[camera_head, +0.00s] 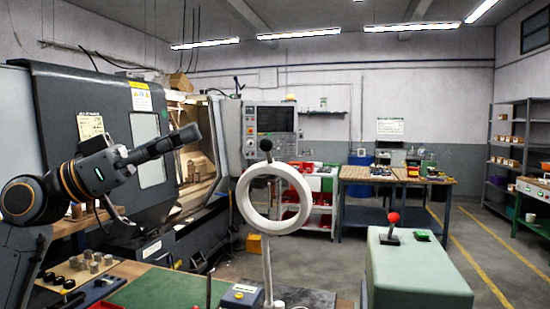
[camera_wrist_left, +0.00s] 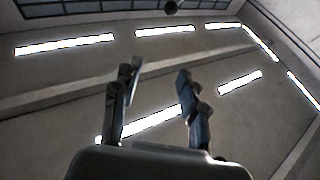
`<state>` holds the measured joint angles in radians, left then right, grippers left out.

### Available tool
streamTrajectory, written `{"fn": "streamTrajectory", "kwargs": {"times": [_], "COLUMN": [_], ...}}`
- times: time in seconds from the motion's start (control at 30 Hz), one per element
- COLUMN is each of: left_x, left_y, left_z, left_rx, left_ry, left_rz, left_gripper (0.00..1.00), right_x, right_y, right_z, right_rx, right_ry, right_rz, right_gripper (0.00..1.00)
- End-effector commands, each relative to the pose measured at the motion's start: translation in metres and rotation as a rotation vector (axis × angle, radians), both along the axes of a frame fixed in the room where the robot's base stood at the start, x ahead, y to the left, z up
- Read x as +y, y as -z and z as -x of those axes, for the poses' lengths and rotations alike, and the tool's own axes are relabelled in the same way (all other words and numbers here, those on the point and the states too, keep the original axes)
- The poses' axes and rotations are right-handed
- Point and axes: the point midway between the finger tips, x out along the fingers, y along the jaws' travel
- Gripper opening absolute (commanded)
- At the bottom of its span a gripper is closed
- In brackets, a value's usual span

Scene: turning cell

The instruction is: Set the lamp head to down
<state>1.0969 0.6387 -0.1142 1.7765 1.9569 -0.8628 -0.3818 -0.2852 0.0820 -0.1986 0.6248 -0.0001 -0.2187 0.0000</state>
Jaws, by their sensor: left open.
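The lamp head is a white ring (camera_head: 242,200) standing upright, its open face toward the head camera. A dark round knob (camera_head: 266,145) sits on a short stem at its top, and a thin white post (camera_head: 267,265) runs down below it. My left gripper (camera_head: 190,136) is up to the left of the ring, at about knob height, apart from it. In the left wrist view its two fingers (camera_wrist_left: 160,82) are spread with nothing between them. A small dark round thing shows at that view's top edge; I cannot tell whether it is the knob. My right gripper is out of view.
A bench with a green mat (camera_head: 165,288), small cylindrical parts (camera_head: 92,262) and a yellow-grey box (camera_head: 242,296) lies below. A pale green cabinet (camera_head: 415,275) with a red-knobbed lever (camera_head: 392,225) stands right. The lathe (camera_head: 90,150) is behind my left arm.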

Motion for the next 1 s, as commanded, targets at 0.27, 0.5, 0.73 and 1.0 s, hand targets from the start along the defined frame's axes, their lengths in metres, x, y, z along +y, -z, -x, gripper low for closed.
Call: {"fn": "streamTrajectory", "kwargs": {"times": [0.27,0.5,0.73,1.0], "left_x": [0.000,0.000,-0.013,-0.060], "left_y": [0.045,0.070,0.062,0.038], "left_z": [0.000,0.000,-0.004,-0.023], "left_rx": [0.000,0.000,0.000,0.001], "left_ry": [0.000,0.000,0.002,0.004], "left_rz": [0.000,-0.001,-0.001,-0.001], "left_gripper": [0.43,0.43,0.43,0.43], "right_x": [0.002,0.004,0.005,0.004], "right_y": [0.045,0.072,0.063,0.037], "right_z": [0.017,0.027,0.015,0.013], "right_rx": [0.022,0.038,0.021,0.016], "right_ry": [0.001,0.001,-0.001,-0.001], "right_rz": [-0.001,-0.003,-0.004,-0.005], "right_gripper": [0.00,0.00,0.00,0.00]}}
